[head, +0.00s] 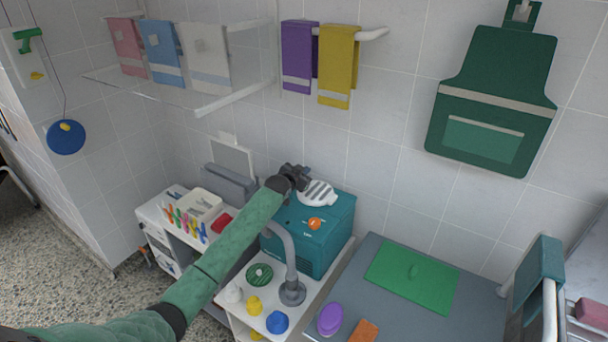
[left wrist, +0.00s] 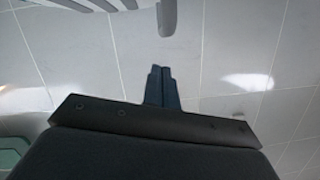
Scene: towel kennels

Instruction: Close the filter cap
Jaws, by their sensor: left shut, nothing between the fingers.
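A teal machine box (head: 325,235) stands against the tiled wall, with a grey hose at its front left and an orange knob on it. A white, slatted, rounded piece (head: 319,194), which looks like the filter cap, sits at the box's top. I cannot tell how far open it stands. My left gripper (head: 298,176) is just left of and above the cap, and hides part of the area behind it. In the left wrist view its fingers (left wrist: 162,88) are together with nothing between them, in front of wall tiles. My right gripper is not in view.
A white cart (head: 225,305) holds coloured small items and the hose base. A grey table (head: 390,315) at right carries a green mat (head: 412,277), a purple brush and an orange block. Towels (head: 338,68) and a green apron (head: 495,100) hang on the wall.

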